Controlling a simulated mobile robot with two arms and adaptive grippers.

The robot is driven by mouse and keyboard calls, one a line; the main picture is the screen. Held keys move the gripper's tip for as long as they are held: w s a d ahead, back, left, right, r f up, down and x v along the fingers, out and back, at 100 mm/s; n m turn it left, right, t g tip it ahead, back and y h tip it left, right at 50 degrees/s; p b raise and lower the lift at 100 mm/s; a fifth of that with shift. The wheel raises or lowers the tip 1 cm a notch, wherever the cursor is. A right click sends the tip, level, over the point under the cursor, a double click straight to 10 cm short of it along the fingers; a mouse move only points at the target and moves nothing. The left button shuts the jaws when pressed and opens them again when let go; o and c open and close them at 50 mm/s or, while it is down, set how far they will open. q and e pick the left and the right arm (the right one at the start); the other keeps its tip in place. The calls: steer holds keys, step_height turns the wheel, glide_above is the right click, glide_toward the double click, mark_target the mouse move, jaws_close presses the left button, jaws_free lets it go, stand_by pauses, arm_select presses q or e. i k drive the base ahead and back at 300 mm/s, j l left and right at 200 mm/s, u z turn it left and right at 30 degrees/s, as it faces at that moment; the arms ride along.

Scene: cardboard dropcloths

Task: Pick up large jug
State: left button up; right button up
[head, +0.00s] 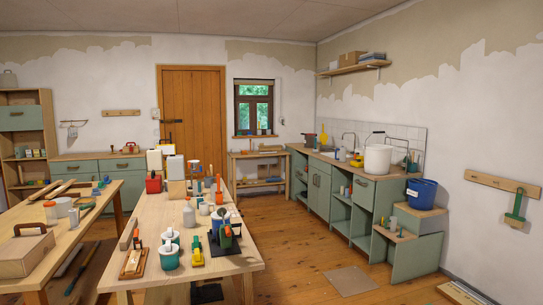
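No object is plainly readable as the large jug. White canister-like containers (154,160) stand at the far end of the middle table, beside a red container (153,183). A large white bucket (377,158) with a raised handle stands on the right counter. All are several steps away and small in the head view. Neither of my grippers is in view.
The wooden middle table (150,215) is crowded with tools, pots and bottles. Another cluttered table (35,222) stands to its left, with a narrow gap between. Open wooden floor (305,255) lies right of the middle table. A flat cardboard sheet (350,281) lies there.

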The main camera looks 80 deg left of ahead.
mark_target(342, 157)
steer(key=u, duration=2.1)
steer(key=i+l+z, duration=0.35)
steer(key=i, duration=0.2)
steer(key=i+z, duration=0.35)
steer(key=i, duration=0.2)
steer(key=i+z, duration=0.35)
steer(key=i, duration=0.2)
steer(key=i+j+u, duration=0.1)
steer(key=i+u, duration=0.75)
steer(key=i+l+u, duration=0.25)
steer(key=i+u, duration=0.15)
steer(key=i+j+u, duration=0.25)
steer(key=i+u, duration=0.25)
steer(key=i, duration=0.5)
steer(key=i+l+u, duration=0.1)
steer(key=i+u, duration=0.4)
steer(key=i, duration=0.45)
steer(key=i+z, duration=0.2)
steer(key=i, duration=0.25)
steer(key=i+z, duration=0.2)
steer(key=i, duration=0.3)
steer(key=i+j+z, duration=0.2)
steer(key=i, duration=0.25)
steer(key=i+j+z, duration=0.2)
steer(key=i, duration=0.25)
